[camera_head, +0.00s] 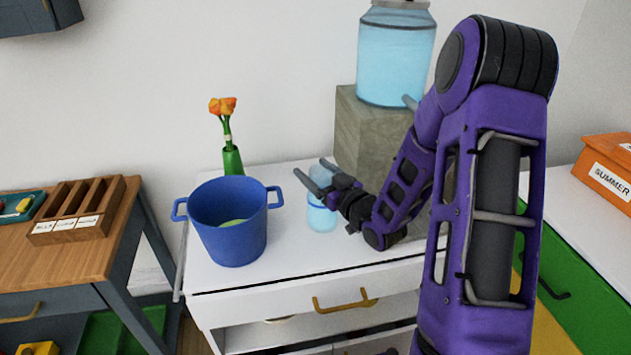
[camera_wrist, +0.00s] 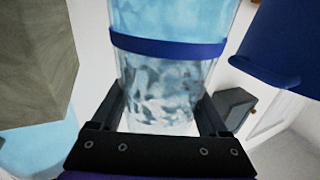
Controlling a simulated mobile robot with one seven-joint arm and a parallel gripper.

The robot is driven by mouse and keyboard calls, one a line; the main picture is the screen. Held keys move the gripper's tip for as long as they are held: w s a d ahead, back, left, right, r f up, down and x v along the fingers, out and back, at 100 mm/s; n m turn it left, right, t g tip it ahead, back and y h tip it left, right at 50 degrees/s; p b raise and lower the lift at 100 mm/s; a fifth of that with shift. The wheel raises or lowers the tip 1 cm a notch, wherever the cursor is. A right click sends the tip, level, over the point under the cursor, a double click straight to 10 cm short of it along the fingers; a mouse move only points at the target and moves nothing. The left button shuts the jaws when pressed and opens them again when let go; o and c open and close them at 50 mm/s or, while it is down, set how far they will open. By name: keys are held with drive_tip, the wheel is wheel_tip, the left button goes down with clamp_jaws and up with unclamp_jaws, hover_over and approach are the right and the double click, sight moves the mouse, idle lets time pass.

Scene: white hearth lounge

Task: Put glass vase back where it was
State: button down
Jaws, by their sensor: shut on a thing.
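The glass vase, a clear light-blue vessel with a dark blue band, is at the middle of the white cabinet top in the head view (camera_head: 321,216). It fills the middle of the wrist view (camera_wrist: 165,80). My gripper (camera_head: 312,170) is shut on it, with one finger on each side, which also shows in the wrist view (camera_wrist: 161,112). The vase looks about upright, at or just above the cabinet top (camera_head: 270,277); I cannot tell whether it touches. My gripper partly hides its upper part.
A blue two-handled pot (camera_head: 232,245) stands close left of the vase. A green vase with orange flowers (camera_head: 232,161) is behind the pot. A stone block (camera_head: 362,130) carrying a large water jar (camera_head: 394,60) stands behind right. Some cabinet top is clear in front.

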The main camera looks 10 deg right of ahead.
drive_tip(key=shift+f, duration=1.1)
drive_tip(key=shift+f+b, duration=0.25)
drive_tip(key=shift+b, duration=0.15)
unclamp_jaws()
drive_tip(key=shift+r, duration=0.15)
drive_tip(key=v, duration=1.2)
